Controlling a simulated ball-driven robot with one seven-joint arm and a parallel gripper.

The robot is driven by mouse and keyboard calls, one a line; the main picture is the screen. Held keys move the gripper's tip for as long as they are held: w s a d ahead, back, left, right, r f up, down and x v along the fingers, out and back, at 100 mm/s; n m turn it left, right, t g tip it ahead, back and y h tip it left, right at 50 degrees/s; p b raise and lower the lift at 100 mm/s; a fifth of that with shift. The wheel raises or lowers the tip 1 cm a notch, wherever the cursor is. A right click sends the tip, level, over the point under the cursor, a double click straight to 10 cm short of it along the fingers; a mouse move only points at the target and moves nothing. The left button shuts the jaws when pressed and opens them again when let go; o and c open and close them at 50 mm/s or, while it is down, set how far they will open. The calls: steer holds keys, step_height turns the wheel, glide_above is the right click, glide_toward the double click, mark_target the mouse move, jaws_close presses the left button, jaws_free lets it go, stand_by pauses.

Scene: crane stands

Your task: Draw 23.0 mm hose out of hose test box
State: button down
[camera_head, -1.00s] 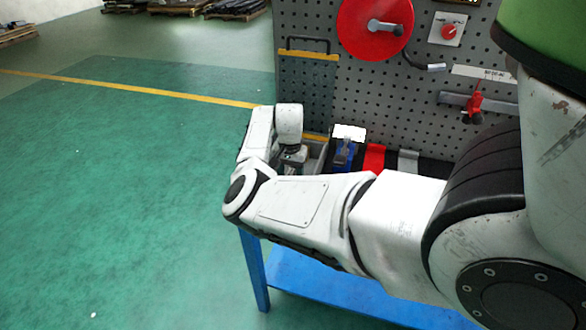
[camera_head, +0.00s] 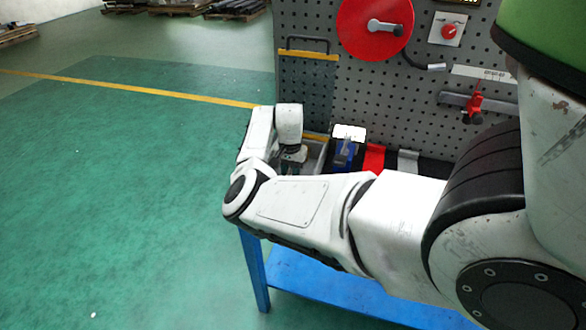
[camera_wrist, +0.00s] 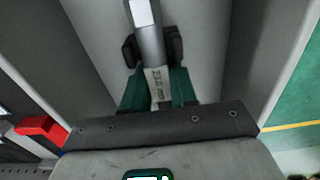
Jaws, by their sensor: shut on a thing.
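My gripper (camera_wrist: 152,50) is shut on a grey hose (camera_wrist: 149,40) in the wrist view. The dark finger pads press on both sides of it. A pale label with "mm" on it shows on the hose between the green fingers; its digits are hard to read. The hose has a bright, angular end at the top of the picture. Light grey walls of the hose test box (camera_wrist: 215,35) stand around the gripper. In the head view my gripper (camera_head: 291,160) is small, low in the grey box (camera_head: 318,158), and the hose cannot be made out.
A blue device (camera_head: 344,152) and a red item (camera_head: 374,158) sit right of the box on the blue bench (camera_head: 330,290). A perforated panel (camera_head: 425,105) with a red reel (camera_head: 372,28) rises behind. Open green floor (camera_head: 120,190) lies to the left.

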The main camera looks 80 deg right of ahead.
steer(key=shift+a+r+p, duration=0.1)
steer(key=shift+a+p, duration=0.35)
steer(key=shift+p, duration=0.2)
steer(key=shift+a, duration=0.1)
